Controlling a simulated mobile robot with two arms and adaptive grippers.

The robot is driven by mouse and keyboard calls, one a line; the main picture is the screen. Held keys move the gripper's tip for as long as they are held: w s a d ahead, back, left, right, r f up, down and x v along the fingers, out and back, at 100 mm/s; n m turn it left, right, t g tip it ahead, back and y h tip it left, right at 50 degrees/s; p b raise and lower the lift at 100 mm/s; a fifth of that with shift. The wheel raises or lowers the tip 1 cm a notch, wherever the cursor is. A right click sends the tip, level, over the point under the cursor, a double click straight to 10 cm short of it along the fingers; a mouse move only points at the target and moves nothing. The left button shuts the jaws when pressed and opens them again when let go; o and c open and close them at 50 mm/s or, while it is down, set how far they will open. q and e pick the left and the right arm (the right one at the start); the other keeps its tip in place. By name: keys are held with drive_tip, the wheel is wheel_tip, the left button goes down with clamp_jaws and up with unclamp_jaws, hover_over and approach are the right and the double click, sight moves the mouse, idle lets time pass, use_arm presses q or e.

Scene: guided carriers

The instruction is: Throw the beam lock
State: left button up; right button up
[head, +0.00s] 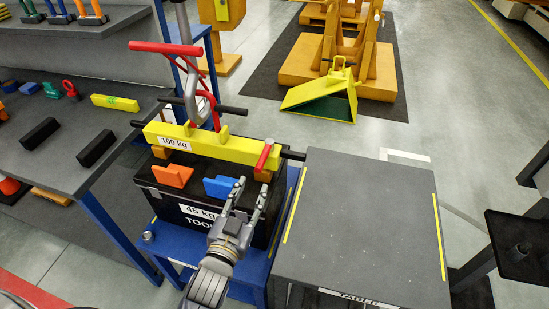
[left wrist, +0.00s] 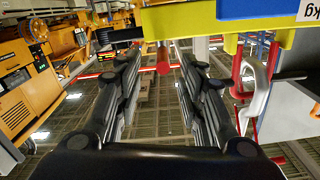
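The yellow beam (head: 200,143), labelled 100 kg, lies across the top of a black toolbox (head: 165,197) and is linked to a grey hook (head: 191,100) above it. A red lever (head: 264,157) sits near the beam's right end, slanting down toward me. My left gripper (head: 252,185) is open and empty, just in front of the lever, with its fingers pointing at the beam. In the left wrist view, the red lever (left wrist: 163,60) shows between the open fingers (left wrist: 159,52), apparently untouched, with the yellow beam (left wrist: 185,22) above. My right gripper is not in view.
An orange block (head: 172,176) and a blue block (head: 220,187) are at the toolbox top, close to my left gripper. A dark table (head: 355,210) with yellow edge lines is clear on the right. A grey bench (head: 60,150) with several items stands left.

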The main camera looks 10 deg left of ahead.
sight(261, 161)
use_arm(q)
drive_tip(key=shift+w+r, duration=0.25)
drive_tip(key=shift+r, duration=0.4)
drive_tip(key=shift+w, duration=0.35)
drive_tip(key=w+b, duration=0.2)
drive_tip(key=w, duration=0.6)
drive_tip(key=shift+w+f, duration=0.1)
drive_tip(key=shift+w+d+b, duration=0.1)
drive_tip(key=shift+w+b, duration=0.25)
drive_tip(key=shift+w, duration=0.35)
clamp_jaws()
